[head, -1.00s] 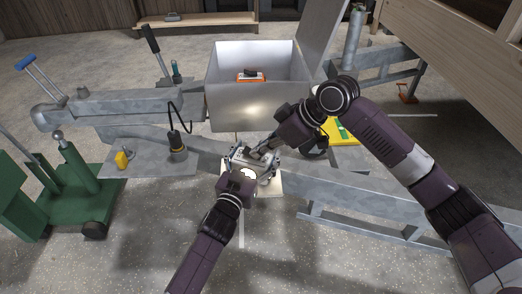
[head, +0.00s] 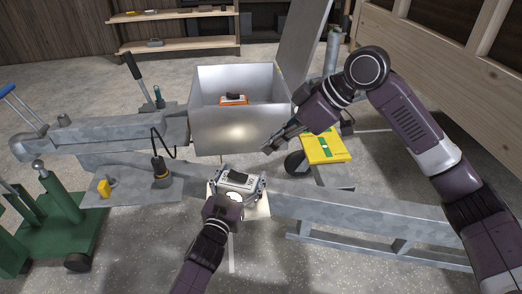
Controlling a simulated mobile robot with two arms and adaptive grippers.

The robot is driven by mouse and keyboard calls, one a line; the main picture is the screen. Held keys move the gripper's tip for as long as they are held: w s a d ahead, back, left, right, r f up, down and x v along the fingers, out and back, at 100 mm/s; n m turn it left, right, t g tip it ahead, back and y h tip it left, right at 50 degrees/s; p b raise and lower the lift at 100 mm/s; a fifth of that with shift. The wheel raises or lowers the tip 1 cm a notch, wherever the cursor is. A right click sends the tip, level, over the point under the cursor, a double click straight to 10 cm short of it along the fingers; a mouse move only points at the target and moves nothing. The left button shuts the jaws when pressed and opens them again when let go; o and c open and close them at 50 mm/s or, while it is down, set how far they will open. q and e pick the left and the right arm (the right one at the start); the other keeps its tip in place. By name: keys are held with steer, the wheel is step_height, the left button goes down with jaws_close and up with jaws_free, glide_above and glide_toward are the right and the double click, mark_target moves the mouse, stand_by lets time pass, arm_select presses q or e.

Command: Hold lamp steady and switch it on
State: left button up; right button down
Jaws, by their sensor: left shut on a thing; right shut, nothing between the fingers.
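The lamp (head: 240,179) is a small pale grey box with dark marks on its upper face, near the middle of the head view. My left gripper (head: 238,186) is shut on it, with its fingers along the lamp's two sides. A bright white spot shows at the lamp's near side, above my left wrist. My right gripper (head: 270,148) is shut and empty, apart from the lamp, above and to the right of it. The lamp's underside and near face are mostly hidden by my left gripper.
An open metal box (head: 240,138) holding an orange-and-black item (head: 233,99) stands behind the lamp on a grey trailer frame (head: 350,213). A pale flat patch (head: 258,208) lies under the lamp.

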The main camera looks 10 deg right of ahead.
arm_select(q)
steer(key=shift+f, duration=0.1)
stand_by(0.3)
steer(key=o, duration=1.4)
steer(key=shift+o, duration=0.2)
